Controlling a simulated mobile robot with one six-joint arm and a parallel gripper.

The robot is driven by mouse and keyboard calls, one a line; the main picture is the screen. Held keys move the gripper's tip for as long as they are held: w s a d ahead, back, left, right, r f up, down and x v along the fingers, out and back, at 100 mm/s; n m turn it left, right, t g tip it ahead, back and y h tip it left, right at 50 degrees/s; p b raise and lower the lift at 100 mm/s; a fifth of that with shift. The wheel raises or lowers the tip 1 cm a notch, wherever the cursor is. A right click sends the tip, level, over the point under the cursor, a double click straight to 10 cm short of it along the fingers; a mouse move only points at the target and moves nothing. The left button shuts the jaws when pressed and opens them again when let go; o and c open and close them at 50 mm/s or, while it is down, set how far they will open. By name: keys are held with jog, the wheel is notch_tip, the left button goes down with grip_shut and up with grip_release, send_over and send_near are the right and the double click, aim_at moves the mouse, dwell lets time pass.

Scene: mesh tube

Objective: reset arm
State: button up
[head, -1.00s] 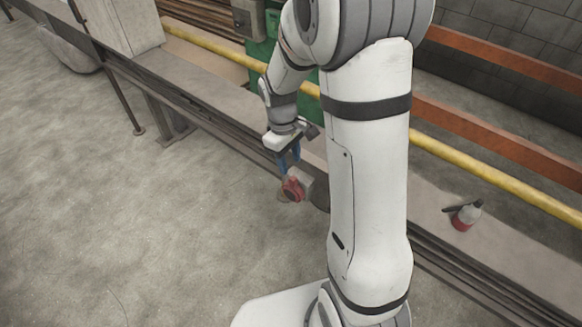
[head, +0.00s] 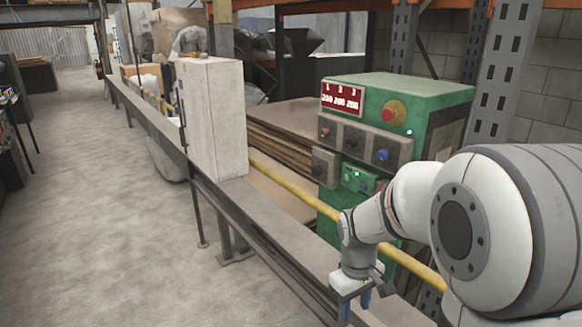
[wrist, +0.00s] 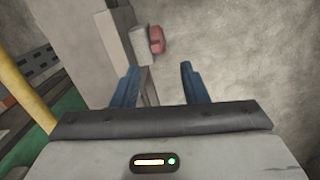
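My gripper (head: 356,303) is at the lower right of the head view, pointing down beside the long bench rail (head: 270,262). In the wrist view its two blue fingers (wrist: 158,82) stand apart with nothing between them. Beyond the fingertips, in the wrist view, are a red part (wrist: 157,39) and a pale grey cylinder (wrist: 140,45) next to it. I cannot tell what holds them up. They do not show in the head view now.
A green control box (head: 440,112) with a red button and a number display stands behind my arm. A pale cabinet (head: 215,120) stands on the bench to the left. A yellow rail (head: 285,187) runs along the bench. The floor (head: 110,220) at left is clear.

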jog(key=s+r+m+t+p, duration=0.3)
jog(key=s+r+m+p, duration=0.2)
jog(key=s+r, duration=0.8)
notch_tip(320, 180, up, 4)
jog(key=shift+f+y+p, duration=0.15)
jog(key=shift+y+p, duration=0.15)
jog(key=shift+p, duration=0.8)
